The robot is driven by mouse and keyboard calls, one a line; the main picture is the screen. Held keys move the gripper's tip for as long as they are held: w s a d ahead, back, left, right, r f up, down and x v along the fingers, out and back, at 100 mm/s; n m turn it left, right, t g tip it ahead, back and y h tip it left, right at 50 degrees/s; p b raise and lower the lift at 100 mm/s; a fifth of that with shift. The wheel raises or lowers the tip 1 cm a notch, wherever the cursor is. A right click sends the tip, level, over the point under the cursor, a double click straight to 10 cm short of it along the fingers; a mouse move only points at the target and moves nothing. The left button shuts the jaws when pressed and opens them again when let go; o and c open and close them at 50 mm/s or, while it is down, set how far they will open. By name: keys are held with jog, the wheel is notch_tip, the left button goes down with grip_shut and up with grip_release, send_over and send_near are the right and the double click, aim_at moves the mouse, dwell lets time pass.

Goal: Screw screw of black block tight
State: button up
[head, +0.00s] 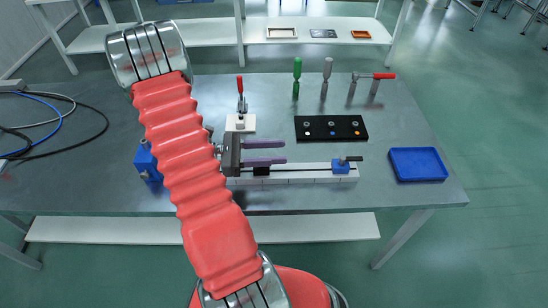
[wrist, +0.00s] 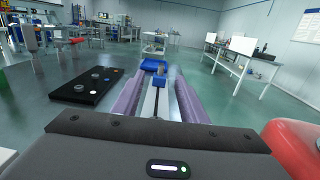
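My gripper (head: 285,151) has two purple fingers, held apart with nothing visible between them. It points right above the white rail (head: 305,174). In the wrist view the gripper (wrist: 159,80) is also open, with the rail running below and between its fingers. A flat black block (head: 331,121) lies behind and right of the fingertips, apart from them. Its top carries round screw-like spots, some blue and orange; it also shows in the wrist view (wrist: 74,92). A small black block (head: 261,171) sits on the rail below my fingers. I cannot tell how tight any screw is.
A blue clamp (head: 341,167) with a black handle sits at the rail's right end. A blue tray (head: 418,164) lies at the right. A red-handled toggle clamp (head: 240,95), green (head: 297,75) and grey (head: 326,77) screwdrivers and a red-handled tool (head: 383,76) stand behind.

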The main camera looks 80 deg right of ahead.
notch_tip(320, 180, up, 7)
jog(key=shift+f, duration=0.2)
dwell(1.0)
jog(key=w+a+f+m+t+y, duration=0.1)
jog(key=a+f+m+t+y, duration=0.25)
jog(key=a+f, duration=0.35)
jog(key=w+a+r+m+t, duration=0.25)
jog(key=w+a+t, duration=0.65)
jog(key=w+a, duration=0.45)
jog(key=w+a+r+t, duration=0.6)
jog(key=w+a, duration=0.3)
jog(key=w, duration=0.1)
jog(key=a+r+n+t+y, duration=0.1)
jog(key=a+r+n+t, duration=0.2)
jog(key=a+r, duration=0.5)
jog(key=a+t, duration=0.1)
jog(key=a, duration=0.2)
jog(key=shift+w+r, duration=0.15)
jog(key=shift+r, duration=0.15)
